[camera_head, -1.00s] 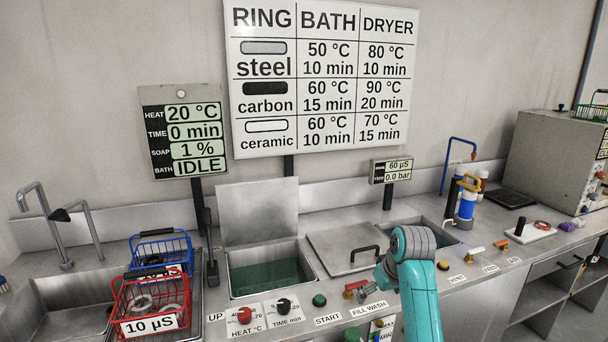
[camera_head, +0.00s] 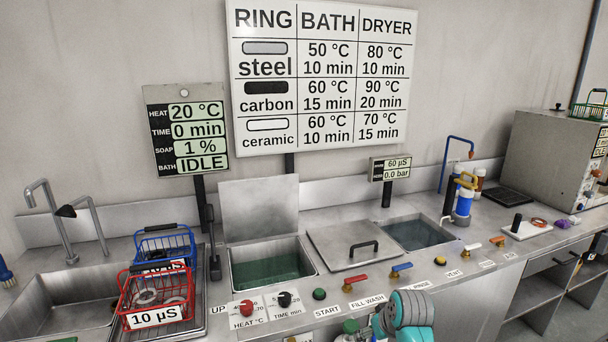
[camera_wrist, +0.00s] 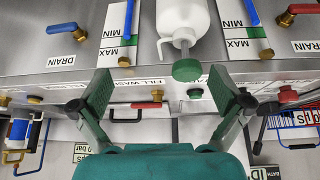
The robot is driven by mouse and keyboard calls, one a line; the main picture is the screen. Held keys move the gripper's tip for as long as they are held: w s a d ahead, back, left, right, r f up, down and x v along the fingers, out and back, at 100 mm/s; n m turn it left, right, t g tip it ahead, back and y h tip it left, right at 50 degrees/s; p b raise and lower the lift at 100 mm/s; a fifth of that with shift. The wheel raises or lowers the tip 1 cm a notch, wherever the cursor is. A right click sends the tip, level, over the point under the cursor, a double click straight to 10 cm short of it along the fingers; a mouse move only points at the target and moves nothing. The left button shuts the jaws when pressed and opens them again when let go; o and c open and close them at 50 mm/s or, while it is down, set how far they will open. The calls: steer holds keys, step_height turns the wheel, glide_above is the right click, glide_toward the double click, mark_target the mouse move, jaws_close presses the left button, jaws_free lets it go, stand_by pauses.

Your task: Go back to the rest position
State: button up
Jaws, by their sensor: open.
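My gripper (camera_wrist: 160,80) shows in the wrist view with its two green-padded fingers wide apart and nothing between them. It faces the front panel of the counter, which looks upside down in that view. A white bottle (camera_wrist: 184,22) with a green cap (camera_wrist: 187,70) is beyond the fingers, and I see no contact with it. In the head view only a grey-and-teal joint of my arm (camera_head: 408,308) shows at the bottom edge; the gripper itself is out of sight there.
The counter holds a green-liquid bath (camera_head: 270,270), a lidded basin (camera_head: 350,245) and an open basin (camera_head: 418,234). A red basket (camera_head: 127,297) with rings and a blue basket (camera_head: 193,243) stand at left. A red-handled valve (camera_head: 372,281) and other controls line the front edge.

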steer(key=s+f+m+t, duration=0.2)
steer(key=s+f+t, duration=0.1)
steer(key=s+f, duration=1.55)
steer(key=s+r+t+h, duration=0.1)
steer(key=s+r+t, duration=0.2)
steer(key=s, duration=1.4)
steer(key=s+r+t, duration=0.3)
steer(key=s+r, duration=1.4)
steer(key=s, duration=0.4)
steer(key=shift+a+r+m, duration=0.2)
steer(key=shift+m, duration=0.2)
steer(key=shift+w, duration=0.1)
